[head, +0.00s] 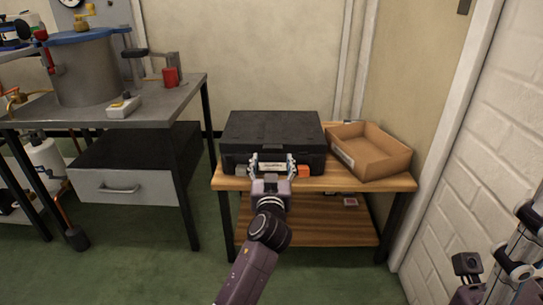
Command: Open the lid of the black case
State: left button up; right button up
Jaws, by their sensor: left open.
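The black case (273,130) sits on a wooden table (388,182) with its lid down. My left gripper (271,162) is open at the middle of the case's front side, its two fingers spread apart. A pale label or plate on the case front shows between the fingers. I cannot tell whether the fingers touch the case. The gripper hides part of the case's lower front. Part of my right arm (497,272) shows at the lower right edge, far from the case; I cannot make out its fingertips.
An open cardboard box (370,150) stands right of the case. A small orange object (303,172) lies by the case front. A metal workbench (150,98) with a large grey pot (88,70) stands at left. A white brick wall (495,150) is at right. Green floor is free in front.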

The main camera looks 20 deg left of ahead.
aim_at(273, 149)
pick_arm(q)
jog(key=b+x, duration=0.2)
jog(key=x, duration=0.4)
jog(key=shift+f, duration=0.1)
grip_shut()
dwell(0.4)
